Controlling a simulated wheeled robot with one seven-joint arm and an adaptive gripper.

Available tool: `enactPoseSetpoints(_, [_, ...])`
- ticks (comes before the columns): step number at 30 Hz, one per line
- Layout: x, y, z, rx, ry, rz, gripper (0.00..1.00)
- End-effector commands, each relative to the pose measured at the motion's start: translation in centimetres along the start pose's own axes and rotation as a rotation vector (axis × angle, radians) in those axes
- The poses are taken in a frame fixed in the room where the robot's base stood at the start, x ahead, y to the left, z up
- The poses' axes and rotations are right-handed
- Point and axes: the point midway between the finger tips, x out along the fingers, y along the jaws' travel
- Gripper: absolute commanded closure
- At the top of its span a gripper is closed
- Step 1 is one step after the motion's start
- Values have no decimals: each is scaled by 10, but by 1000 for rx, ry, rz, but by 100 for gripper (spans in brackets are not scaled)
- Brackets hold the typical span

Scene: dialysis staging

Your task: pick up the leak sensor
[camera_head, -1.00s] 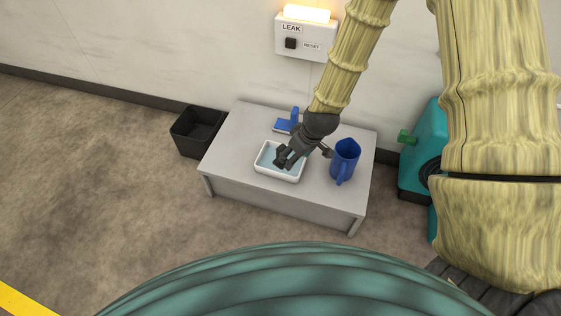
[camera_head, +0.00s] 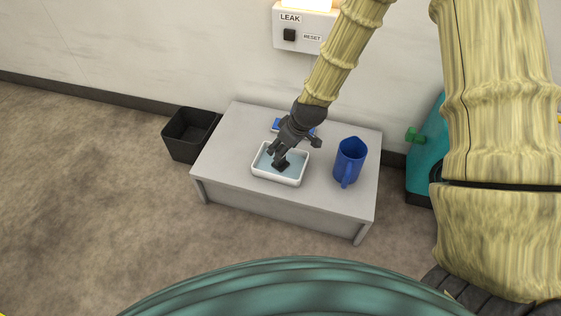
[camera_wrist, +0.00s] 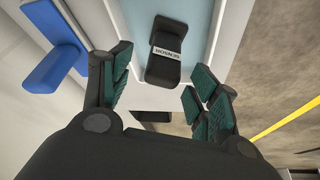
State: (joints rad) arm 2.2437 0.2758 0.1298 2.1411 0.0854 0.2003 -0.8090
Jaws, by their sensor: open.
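The leak sensor is a small black block with a white label reading SENSOR (camera_wrist: 165,52). It lies in the white tray (camera_head: 290,181), which has a pale blue inside and stands on the grey table. In the head view the sensor (camera_head: 281,165) is a dark shape, partly hidden by my gripper. My gripper (camera_head: 276,153) is over the tray, pointing down. In the wrist view my gripper (camera_wrist: 164,80) is open, with one finger on either side of the sensor's near end. The fingers look apart from it; I cannot tell the height gap.
A blue jug (camera_head: 350,160) stands on the grey table (camera_head: 225,155), right of the tray. A blue object (camera_head: 277,125) lies behind the tray, partly hidden by my gripper. A black bin (camera_head: 187,135) is left of the table. A wall box labelled LEAK (camera_head: 303,28) hangs behind.

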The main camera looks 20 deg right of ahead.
Motion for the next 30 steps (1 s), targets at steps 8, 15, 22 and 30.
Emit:
enactPoseSetpoints(8, [16, -2, 0, -3, 0, 0, 39])
enactPoseSetpoints(15, [42, -3, -1, -1, 0, -1, 39])
enactPoseSetpoints(22, [55, -3, -3, -3, 0, -1, 39])
enactPoseSetpoints(30, [54, -3, -3, -2, 0, -1, 56])
